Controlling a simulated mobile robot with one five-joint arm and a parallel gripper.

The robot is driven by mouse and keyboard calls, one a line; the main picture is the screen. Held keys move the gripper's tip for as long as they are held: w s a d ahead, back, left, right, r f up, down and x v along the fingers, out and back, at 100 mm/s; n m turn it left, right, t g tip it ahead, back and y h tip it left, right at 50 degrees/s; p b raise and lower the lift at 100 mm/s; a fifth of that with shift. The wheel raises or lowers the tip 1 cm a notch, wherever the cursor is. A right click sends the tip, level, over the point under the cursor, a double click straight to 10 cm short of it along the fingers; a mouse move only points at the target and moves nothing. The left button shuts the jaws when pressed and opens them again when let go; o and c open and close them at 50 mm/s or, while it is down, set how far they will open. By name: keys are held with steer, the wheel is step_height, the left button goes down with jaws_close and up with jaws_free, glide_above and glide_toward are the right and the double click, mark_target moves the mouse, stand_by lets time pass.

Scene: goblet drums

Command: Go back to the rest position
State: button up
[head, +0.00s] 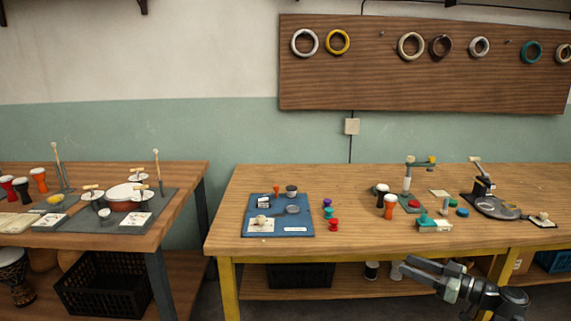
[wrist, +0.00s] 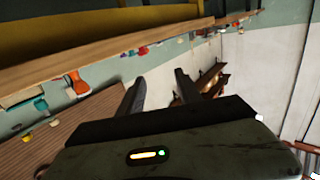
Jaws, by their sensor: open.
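My gripper (head: 402,268) is low at the right in the head view, in front of the yellow-legged workbench (head: 260,176) and below its top's front edge. In the wrist view its two dark fingers (wrist: 160,88) stand apart with nothing between them. On the bench are a blue mat (head: 294,228) with small parts, an orange-and-white goblet drum (head: 390,207) and a black-and-white one (head: 382,191). In the tilted wrist view, an orange piece (wrist: 77,84) and teal pieces (wrist: 25,113) show at the left, apart from the fingers.
A press-like tool (head: 484,185) stands on the bench's right side. A second table (head: 185,178) at the left carries drums and a grey tray. A board with rings (head: 420,85) hangs on the wall. Black crates (head: 105,285) sit below. A gap separates the tables.

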steer(key=a+f+n+g+h, duration=0.1)
steer(key=a+f+g, duration=0.25)
steer(key=a, duration=0.65)
steer(key=w+a+f+n+g, duration=0.1)
steer(key=a+f+g, duration=0.3)
steer(key=a, duration=0.6)
steer(key=a+f+n+g+h, duration=0.1)
steer(key=a+f+g, duration=0.2)
steer(key=a+f, duration=0.5)
steer(key=s+a+f+m+g+h, duration=0.2)
steer(key=s+a+f+m+h, duration=0.1)
steer(key=s+f+m+h, duration=0.3)
steer(key=d+f+m+h, duration=0.1)
steer(key=d+m+h, duration=0.35)
steer(key=d, duration=0.25)
step_height(320, 180, up, 26)
steer(key=p, duration=2.6)
steer(key=shift+w+r+m+p, duration=0.25)
steer(key=shift+w+m+p, duration=0.1)
steer(key=shift+w+m, duration=0.1)
